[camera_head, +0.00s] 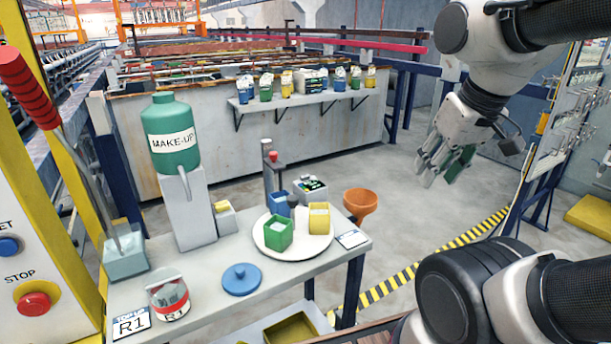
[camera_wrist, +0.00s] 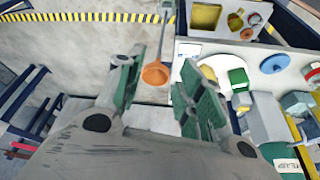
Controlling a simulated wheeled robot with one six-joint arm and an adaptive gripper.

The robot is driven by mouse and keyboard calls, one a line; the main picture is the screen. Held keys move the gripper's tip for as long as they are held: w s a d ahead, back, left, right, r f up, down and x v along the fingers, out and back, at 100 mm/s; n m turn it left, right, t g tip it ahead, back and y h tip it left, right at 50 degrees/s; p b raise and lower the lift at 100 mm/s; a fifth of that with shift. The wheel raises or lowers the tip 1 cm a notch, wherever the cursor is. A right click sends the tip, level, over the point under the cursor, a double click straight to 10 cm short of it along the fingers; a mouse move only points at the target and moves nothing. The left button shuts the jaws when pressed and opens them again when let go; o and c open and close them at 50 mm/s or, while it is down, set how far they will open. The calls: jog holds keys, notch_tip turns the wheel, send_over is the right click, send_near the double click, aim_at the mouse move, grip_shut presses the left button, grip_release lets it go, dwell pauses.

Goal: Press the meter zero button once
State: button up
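A small pale box with a dark display and coloured marks (camera_head: 311,188), which looks like the meter, stands on the bench behind the white plate. Its zero button is too small to make out. A red-topped part (camera_head: 273,157) on a grey stand is just left of it. My gripper (camera_head: 440,172) hangs in the air to the right of the bench, well apart from the meter. In the wrist view its green-padded fingers (camera_wrist: 165,62) are spread with nothing held between them. I cannot pick out the meter in the wrist view.
The bench holds a white plate (camera_head: 266,240) with coloured cups, a green MAKE-UP bottle (camera_head: 173,128), a blue lid (camera_head: 241,280) and a jar (camera_head: 168,299). An orange funnel (camera_head: 359,202) is at its right end. The floor (camera_head: 420,215) to the right is open.

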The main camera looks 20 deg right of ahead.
grip_shut()
dwell(1.1)
